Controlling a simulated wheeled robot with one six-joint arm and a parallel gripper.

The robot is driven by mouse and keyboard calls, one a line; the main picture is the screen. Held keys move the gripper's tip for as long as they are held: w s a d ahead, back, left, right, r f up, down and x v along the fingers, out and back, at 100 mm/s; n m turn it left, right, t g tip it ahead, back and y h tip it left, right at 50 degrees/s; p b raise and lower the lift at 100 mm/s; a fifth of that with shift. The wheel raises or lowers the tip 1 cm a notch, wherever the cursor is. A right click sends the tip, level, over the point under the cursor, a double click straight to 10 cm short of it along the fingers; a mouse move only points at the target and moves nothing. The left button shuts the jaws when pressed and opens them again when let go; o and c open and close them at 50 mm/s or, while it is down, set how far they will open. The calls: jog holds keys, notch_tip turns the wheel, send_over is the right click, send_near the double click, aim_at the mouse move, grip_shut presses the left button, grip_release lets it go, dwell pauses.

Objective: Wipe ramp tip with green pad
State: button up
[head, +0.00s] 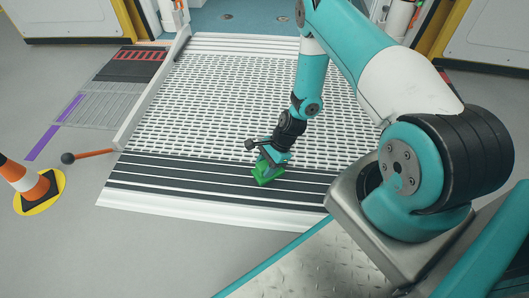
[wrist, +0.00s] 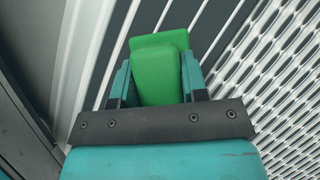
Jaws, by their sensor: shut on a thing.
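The green pad (head: 266,174) is held in my gripper (head: 270,160), low over the black-striped tip of the ramp (head: 160,176). In the wrist view the green pad (wrist: 160,68) sits between the two teal fingers of my gripper (wrist: 157,88), which are shut on it. The striped ramp tip (wrist: 110,45) runs beneath and beside the pad there. The pad appears to be at the ramp surface, but I cannot tell for sure whether it touches. The pad's underside is hidden.
The perforated ramp deck (head: 220,100) rises behind the tip. An orange and white cone (head: 24,180) stands at the left on a yellow base. Grey floor in front-left is clear.

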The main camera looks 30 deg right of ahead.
jog(key=shift+r+p, duration=1.95)
jog(key=shift+r, duration=0.5)
